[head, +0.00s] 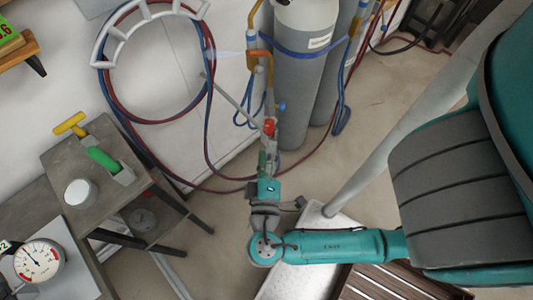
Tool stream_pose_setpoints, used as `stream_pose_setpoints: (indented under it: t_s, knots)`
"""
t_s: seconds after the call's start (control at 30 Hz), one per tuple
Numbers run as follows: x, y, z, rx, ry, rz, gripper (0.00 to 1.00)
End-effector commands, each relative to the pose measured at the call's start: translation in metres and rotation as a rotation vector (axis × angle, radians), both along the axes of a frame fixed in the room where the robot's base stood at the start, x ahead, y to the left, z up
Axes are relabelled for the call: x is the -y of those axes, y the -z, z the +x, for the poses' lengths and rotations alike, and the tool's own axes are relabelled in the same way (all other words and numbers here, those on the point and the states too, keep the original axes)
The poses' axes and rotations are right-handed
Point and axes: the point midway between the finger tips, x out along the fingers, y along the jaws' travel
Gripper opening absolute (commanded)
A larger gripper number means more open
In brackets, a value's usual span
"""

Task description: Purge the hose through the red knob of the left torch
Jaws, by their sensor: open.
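The left torch (270,85) hangs upright in front of the grey cylinders, near the orange hook. Its red knob (268,127) is low on its body, and a small blue knob (282,107) sits just above and to the right. A faint pale streak (229,53) extends left from near the torch's top. My gripper (268,151) is open, just below the red knob in the picture. Its fingers partly overlap the torch's lower end, and I cannot tell whether they touch it. A second torch (355,27) hangs farther right.
Grey cylinders (304,85) with a blue strap stand behind the torch. Red and blue hoses (210,105) loop from a white wall rack (104,36) and trail across the floor. A grey bench (60,160) with yellow- and green-handled tools and a gauge (38,262) is at left.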

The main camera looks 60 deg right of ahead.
Motion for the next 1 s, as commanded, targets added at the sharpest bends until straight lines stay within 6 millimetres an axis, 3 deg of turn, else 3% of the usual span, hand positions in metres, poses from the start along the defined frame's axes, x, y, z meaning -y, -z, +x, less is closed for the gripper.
stream_pose_setpoints:
  t_s: [0.5, 1.0]
  knots:
    - [-0.035, 0.001, -0.019, -0.001, -0.003, -0.001, 0.52]
    - [-0.041, 0.001, -0.024, 0.0, 0.0, 0.0, 0.52]
